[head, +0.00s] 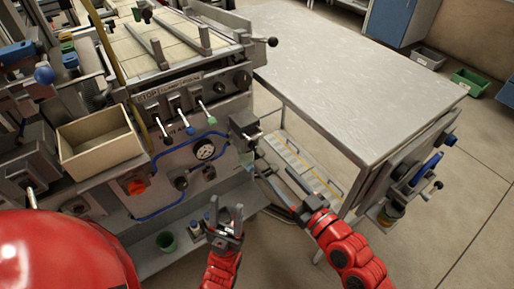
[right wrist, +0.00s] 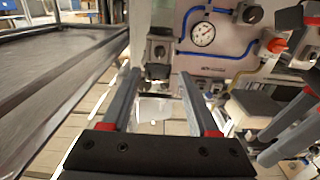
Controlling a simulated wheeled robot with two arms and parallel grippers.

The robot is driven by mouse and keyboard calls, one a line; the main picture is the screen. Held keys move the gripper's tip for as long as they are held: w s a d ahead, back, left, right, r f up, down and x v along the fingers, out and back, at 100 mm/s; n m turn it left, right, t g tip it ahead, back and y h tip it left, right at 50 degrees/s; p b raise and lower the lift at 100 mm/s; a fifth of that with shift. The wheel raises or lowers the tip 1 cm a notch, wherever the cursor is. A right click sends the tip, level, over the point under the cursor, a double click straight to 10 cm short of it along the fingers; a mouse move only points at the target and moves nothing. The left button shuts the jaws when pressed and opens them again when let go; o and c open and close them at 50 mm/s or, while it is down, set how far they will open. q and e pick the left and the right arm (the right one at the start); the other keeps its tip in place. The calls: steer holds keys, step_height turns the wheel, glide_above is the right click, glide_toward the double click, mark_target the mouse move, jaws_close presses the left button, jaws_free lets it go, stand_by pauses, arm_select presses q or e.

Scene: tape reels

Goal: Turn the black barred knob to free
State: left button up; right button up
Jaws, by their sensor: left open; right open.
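A dark knob (right wrist: 250,14) also shows at the top of the right wrist view. My left gripper (head: 226,210) is open and empty, in front of and below these knobs.
A gauge (head: 205,150) and blue hose are on the panel, with a red knob (head: 137,186) at left. A dark lever block (head: 243,124) projects at the panel's right corner. A wooden box (head: 99,143) is at left. A grey table (head: 350,80) stands right.

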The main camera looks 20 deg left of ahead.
mark_target(256, 149)
steer(key=p+x, duration=0.1)
steer(key=x, duration=0.9)
steer(key=shift+w+a+r, duration=0.15)
steer(key=shift+a, duration=0.05)
steer(key=shift+w+a, duration=0.45)
steer(key=shift+a, duration=0.1)
jaws_close()
